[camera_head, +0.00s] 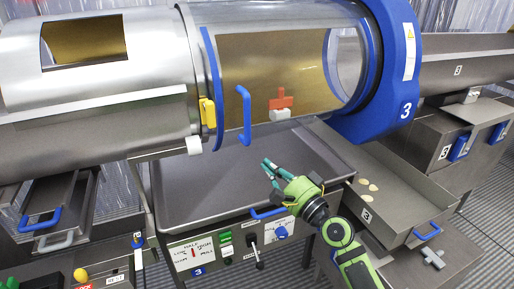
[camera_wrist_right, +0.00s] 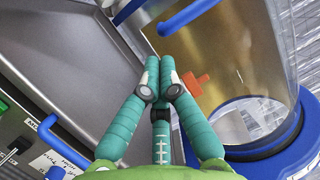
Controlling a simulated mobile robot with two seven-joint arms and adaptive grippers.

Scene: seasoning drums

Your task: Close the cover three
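Drum three is a large steel cylinder with a blue end ring marked 3 (camera_head: 405,112). Its clear cover (camera_head: 345,65) shows a yellowish inside. A blue curved handle (camera_head: 245,115) is at the drum's front, with a red knob on a white block (camera_head: 281,105) to its right. The blue handle (camera_wrist_right: 187,17) and red knob (camera_wrist_right: 196,82) also show in the right wrist view. My right gripper (camera_head: 265,168) is below the handle, over the tray, apart from both. Its fingertips (camera_wrist_right: 161,62) are together with nothing between them. My left gripper is out of view.
A wide steel tray (camera_head: 185,190) lies under the drum. A control panel (camera_head: 225,250) with switches is at its front. A drawer (camera_head: 395,205) with a blue handle is at the right. A yellow latch (camera_head: 207,112) is on the drum's left.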

